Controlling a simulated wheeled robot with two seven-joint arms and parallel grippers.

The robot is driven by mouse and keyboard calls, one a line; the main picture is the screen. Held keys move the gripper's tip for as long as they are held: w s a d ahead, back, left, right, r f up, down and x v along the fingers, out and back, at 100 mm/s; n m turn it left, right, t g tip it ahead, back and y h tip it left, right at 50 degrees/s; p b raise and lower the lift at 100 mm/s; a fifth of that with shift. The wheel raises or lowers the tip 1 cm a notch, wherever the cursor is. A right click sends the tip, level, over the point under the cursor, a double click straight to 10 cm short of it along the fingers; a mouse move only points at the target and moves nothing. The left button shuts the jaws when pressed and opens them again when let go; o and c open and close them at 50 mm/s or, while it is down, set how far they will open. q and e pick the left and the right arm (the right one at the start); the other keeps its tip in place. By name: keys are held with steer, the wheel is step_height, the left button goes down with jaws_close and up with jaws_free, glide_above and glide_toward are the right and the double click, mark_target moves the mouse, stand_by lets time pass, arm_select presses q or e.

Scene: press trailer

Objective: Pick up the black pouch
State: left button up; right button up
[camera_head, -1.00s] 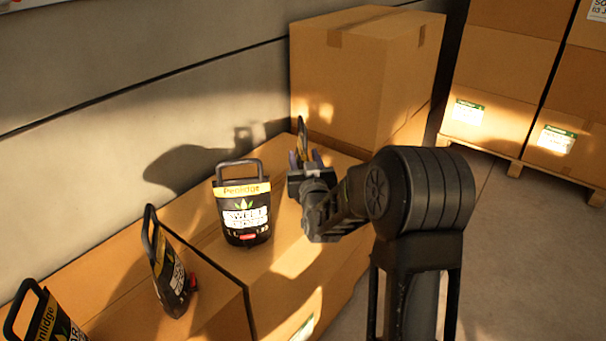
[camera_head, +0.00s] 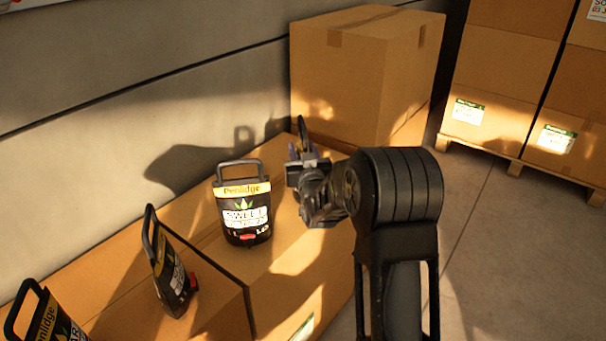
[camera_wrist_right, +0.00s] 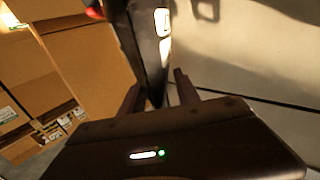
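A black pouch with a yellow band and a loop handle (camera_head: 303,133) stands at the far end of the boxes, seen nearly edge-on. My right gripper (camera_head: 303,154) is at this pouch, its fingers to either side of it. In the right wrist view the dark pouch (camera_wrist_right: 148,45) comes down between the two spread fingers (camera_wrist_right: 160,92). A gap shows beside the right-hand finger; contact on the other side is unclear. Similar black pouches stand nearer: one facing me (camera_head: 243,212), one turned sideways (camera_head: 170,268), one at the lower left corner (camera_head: 48,322). My left gripper is out of view.
The pouches stand on cardboard boxes (camera_head: 285,262) along a grey wall (camera_head: 120,95). A tall carton (camera_head: 345,85) stands right behind the far pouch. More cartons (camera_head: 500,70) sit on a pallet at the right. The floor (camera_head: 510,250) at the right is clear.

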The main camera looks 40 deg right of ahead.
jaws_close()
stand_by(1.0)
steer(key=shift+r, duration=0.25)
